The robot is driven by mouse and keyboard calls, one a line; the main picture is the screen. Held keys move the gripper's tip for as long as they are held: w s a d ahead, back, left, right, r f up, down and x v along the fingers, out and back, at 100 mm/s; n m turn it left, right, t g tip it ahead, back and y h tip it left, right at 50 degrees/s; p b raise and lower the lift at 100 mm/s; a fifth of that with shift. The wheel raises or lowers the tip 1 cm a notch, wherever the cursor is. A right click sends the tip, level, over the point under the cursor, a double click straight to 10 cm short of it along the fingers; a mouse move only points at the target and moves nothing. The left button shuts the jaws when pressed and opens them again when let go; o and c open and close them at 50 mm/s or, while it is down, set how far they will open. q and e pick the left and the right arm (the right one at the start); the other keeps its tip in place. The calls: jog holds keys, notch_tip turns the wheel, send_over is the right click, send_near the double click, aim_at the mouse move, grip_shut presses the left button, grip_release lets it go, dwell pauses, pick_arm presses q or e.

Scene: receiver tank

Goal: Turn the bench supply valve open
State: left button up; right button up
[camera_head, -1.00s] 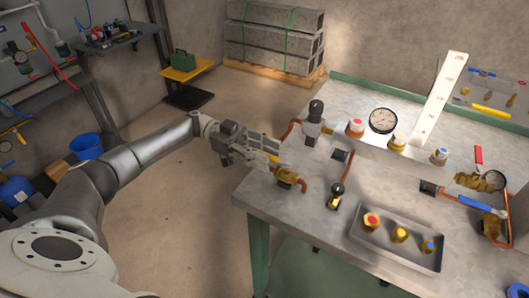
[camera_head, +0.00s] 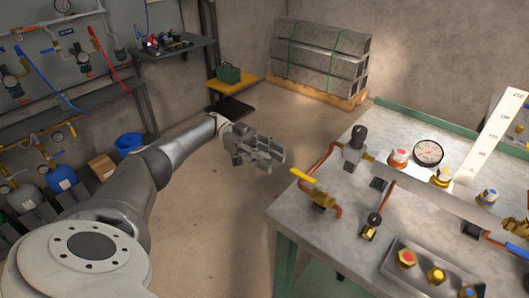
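A brass valve (camera_head: 323,200) with a yellow lever handle (camera_head: 305,179) sits at the left end of the metal workbench (camera_head: 420,225), joined to copper pipe. It appears to be the bench supply valve. The lever points to the upper left, towards the bench's left edge. My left gripper (camera_head: 277,158) is in the air left of the bench, over the floor. It is apart from the lever and holds nothing. Its fingers look parted. My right gripper is not in view.
A pressure gauge (camera_head: 428,153), a black-capped regulator (camera_head: 355,148) and a tray (camera_head: 400,265) of brass fittings are on the bench. A small black-knobbed valve (camera_head: 371,226) stands near the yellow-handled one.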

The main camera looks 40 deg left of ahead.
pick_arm(q)
jog(key=shift+a+r, duration=0.1)
jog(key=shift+a, duration=0.75)
jog(key=shift+a, duration=0.1)
